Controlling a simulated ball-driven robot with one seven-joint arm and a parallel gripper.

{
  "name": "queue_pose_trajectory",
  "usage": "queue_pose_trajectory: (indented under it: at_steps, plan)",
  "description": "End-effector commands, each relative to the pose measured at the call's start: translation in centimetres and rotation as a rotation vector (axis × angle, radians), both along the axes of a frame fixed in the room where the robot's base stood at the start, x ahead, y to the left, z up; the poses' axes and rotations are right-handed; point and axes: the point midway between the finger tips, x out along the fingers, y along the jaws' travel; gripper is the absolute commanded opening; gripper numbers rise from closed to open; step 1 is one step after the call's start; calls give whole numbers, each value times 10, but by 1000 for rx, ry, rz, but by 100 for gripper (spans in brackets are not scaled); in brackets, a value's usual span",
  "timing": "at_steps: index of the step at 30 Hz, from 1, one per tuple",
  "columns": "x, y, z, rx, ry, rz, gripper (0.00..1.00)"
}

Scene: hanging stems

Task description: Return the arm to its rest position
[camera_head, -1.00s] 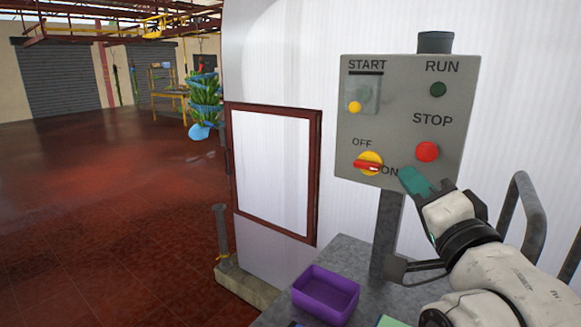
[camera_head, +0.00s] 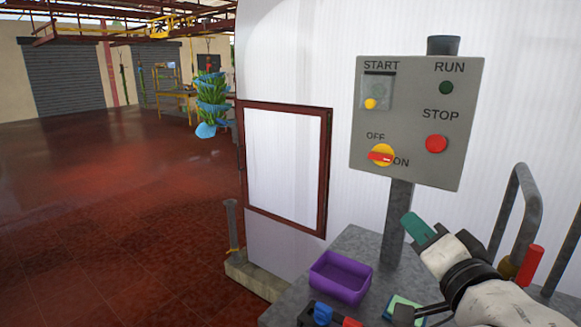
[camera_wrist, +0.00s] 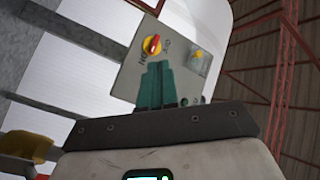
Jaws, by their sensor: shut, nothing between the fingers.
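My gripper (camera_head: 413,225) has teal fingers and is in the lower right of the head view, below the grey control panel (camera_head: 400,125). The fingers are together and hold nothing. In the wrist view the gripper (camera_wrist: 156,70) shows its fingers side by side, with the panel (camera_wrist: 180,55) beyond them. The red and yellow OFF/ON switch (camera_head: 381,155) sits low on the panel. My white arm reaches in from the lower right corner.
A grey metal table (camera_head: 350,245) lies below the panel with a purple bin (camera_head: 341,277) on it. A grey curved rail (camera_head: 508,215) stands right of my gripper. A red-framed door (camera_head: 284,165) is on the white wall. The red floor at left is open.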

Motion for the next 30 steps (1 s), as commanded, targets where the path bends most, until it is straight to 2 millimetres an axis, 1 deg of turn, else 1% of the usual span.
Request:
queue_pose_trajectory:
  at_steps: [1,5,6,7,8,9,11,12,14,15,17,18,20,21,23,24,27,30]
  plan:
    - [-2,-3,-15,-30,34,-5,0]
    - [-12,-10,-56,-128,133,-10,0]
    - [-16,-12,-71,-163,170,-10,0]
    - [-20,-14,-83,-190,198,-9,0]
    - [-25,-17,-97,-221,232,-7,0]
    - [-32,-21,-116,-265,281,-4,0]
    - [-47,-27,-148,-340,363,7,0]
    - [-59,-31,-172,-394,426,22,0]
    - [-81,-38,-207,-476,526,49,0]
    - [-98,-42,-230,-527,590,73,0]
    - [-125,-48,-261,-602,684,115,0]
    - [-144,-52,-281,-647,748,148,0]
    - [-175,-56,-309,-713,841,204,0]
    - [-197,-59,-326,-752,903,246,0]
    - [-229,-61,-348,-804,988,315,0]
    - [-251,-63,-360,-835,1039,361,0]
    - [-293,-69,-389,-816,1189,419,0]
    - [-326,-73,-407,-797,1294,458,0]
